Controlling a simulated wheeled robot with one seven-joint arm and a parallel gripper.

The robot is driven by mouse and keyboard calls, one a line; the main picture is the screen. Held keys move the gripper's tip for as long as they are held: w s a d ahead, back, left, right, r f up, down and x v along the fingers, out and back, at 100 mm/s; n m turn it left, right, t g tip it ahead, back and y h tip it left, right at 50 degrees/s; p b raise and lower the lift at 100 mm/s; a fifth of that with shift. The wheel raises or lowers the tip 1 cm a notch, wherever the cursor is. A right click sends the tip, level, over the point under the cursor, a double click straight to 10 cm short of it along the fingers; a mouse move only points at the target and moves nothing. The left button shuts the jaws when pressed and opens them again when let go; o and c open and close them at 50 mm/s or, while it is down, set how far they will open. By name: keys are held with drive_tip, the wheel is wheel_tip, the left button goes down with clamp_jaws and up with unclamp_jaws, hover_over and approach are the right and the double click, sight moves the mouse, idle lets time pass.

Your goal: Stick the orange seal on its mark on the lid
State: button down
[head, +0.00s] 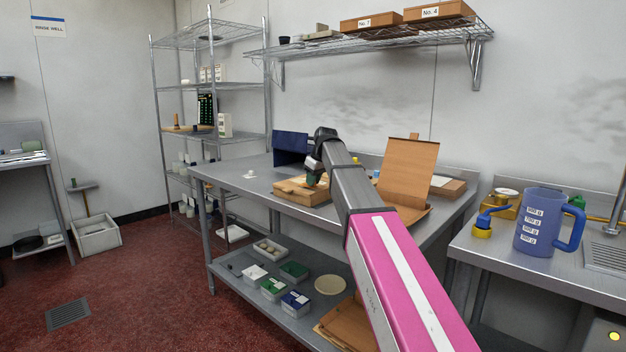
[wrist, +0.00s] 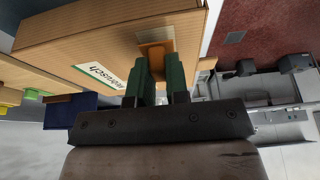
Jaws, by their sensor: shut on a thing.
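The orange seal (wrist: 155,50) shows as a small orange-brown piece between the green fingertips in the wrist view. My gripper (wrist: 161,72) is shut on it. Just beyond it is the wide face of a light brown box (wrist: 110,38) with a white and green label (wrist: 101,76). In the head view my gripper (head: 312,179) is low over the brown box (head: 298,193) on the steel table. The seal is too small to make out there. I cannot tell whether the seal touches the lid, and its mark is not clearly visible.
A dark blue upright object (head: 290,148) stands behind the box. A small white item (head: 250,175) lies to its left. An open cardboard box (head: 411,170) stands to the right, beyond my arm. The table's left end (head: 215,172) is mostly clear. A blue jug (head: 535,222) stands on the right counter.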

drive_tip(key=shift+f, duration=0.6)
drive_tip(key=c, duration=1)
unclamp_jaws()
drive_tip(key=shift+c, duration=0.2)
drive_tip(key=v, duration=0.8)
